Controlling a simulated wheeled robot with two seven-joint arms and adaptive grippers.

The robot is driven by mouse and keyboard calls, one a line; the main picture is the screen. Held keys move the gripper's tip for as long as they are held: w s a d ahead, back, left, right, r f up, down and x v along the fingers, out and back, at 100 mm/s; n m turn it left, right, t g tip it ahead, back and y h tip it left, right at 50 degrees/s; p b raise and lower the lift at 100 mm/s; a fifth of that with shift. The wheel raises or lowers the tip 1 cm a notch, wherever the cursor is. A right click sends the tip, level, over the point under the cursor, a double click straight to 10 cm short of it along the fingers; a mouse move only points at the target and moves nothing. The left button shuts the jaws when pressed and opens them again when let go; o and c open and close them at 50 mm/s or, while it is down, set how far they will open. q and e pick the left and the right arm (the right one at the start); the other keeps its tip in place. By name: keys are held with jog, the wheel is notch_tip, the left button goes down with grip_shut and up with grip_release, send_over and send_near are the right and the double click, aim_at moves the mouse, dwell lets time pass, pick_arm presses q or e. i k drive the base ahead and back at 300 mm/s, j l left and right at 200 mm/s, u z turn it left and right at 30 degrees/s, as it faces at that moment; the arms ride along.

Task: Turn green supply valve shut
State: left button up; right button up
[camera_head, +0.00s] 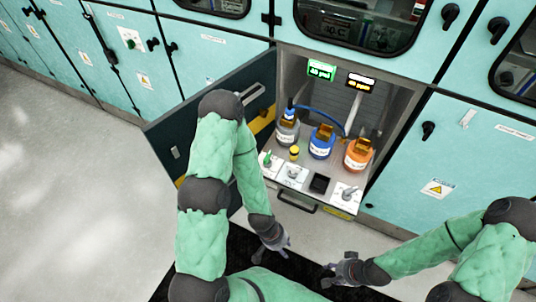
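The green supply valve (267,159) is a small green handle on a white plate, at the left end of the front panel in the open cabinet bay. The exact angle of its handle is too small to tell. My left gripper (274,252) is below the panel, in front of the bay, apart from the valve. Its fingers look spread and empty. My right gripper (328,273) is lower and to the right, also apart from the panel. Its fingers are spread with nothing between them.
Grey, blue and orange bottles (321,143) stand behind the panel, with a yellow knob (294,152) in front. Another valve (349,192) sits at the panel's right end. The dark open door (176,141) is left of the bay. A drawer handle (297,204) is below.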

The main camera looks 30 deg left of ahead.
aim_at(266, 160)
jog(key=u, duration=0.75)
jog(key=k+l+u, duration=0.1)
jog(key=l+u, duration=0.25)
jog(key=u, duration=0.15)
jog(key=k+l+u, duration=0.15)
jog(key=l+u, duration=0.15)
jog(key=u, duration=0.2)
